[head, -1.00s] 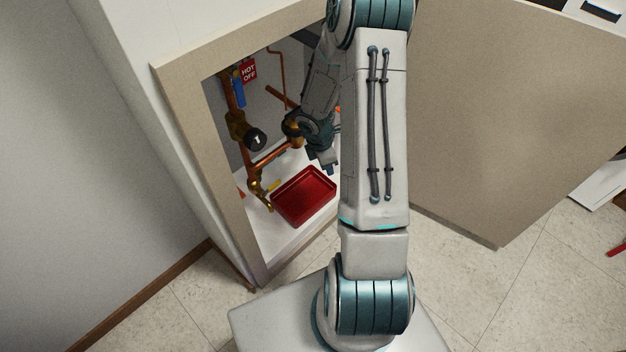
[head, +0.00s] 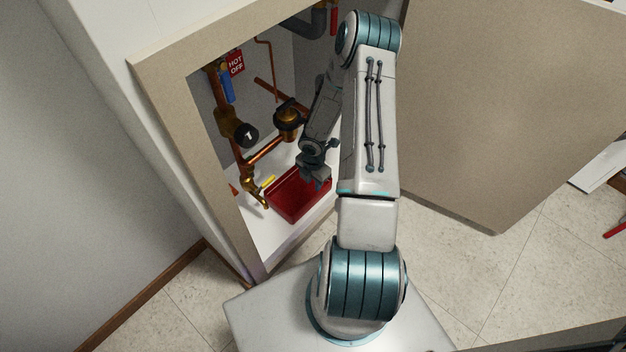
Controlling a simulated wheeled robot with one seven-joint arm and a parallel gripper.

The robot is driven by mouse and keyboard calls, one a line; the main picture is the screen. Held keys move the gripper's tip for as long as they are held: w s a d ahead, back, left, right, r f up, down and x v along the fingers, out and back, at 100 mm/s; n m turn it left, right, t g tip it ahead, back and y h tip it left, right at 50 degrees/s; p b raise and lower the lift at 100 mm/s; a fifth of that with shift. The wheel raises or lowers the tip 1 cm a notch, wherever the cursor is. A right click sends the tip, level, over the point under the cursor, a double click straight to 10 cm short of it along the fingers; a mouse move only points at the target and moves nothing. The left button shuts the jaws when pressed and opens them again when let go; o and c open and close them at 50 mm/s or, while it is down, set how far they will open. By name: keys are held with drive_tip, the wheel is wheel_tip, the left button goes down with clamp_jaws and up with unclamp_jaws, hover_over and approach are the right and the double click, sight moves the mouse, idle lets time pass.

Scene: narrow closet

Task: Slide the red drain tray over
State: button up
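The red drain tray (head: 291,207) lies on the white floor of the closet, near its front edge and below the brass spout. My gripper (head: 318,181) points down at the tray's back right part, with its fingers over or at the rim there. I cannot tell whether it touches the tray. The fingers are small and dark, and their gap does not show clearly.
Copper pipes with a brass valve (head: 288,118) and a black round knob (head: 246,134) stand left of my arm. A yellow item (head: 268,181) lies by the tray's left corner. The closet's frame (head: 222,190) bounds the opening; the open door (head: 500,120) is at right.

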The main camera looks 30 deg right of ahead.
sight(313, 206)
wheel_tip(313, 206, down, 13)
drive_tip(key=b, duration=0.6)
drive_tip(key=shift+f, duration=0.2)
clamp_jaws()
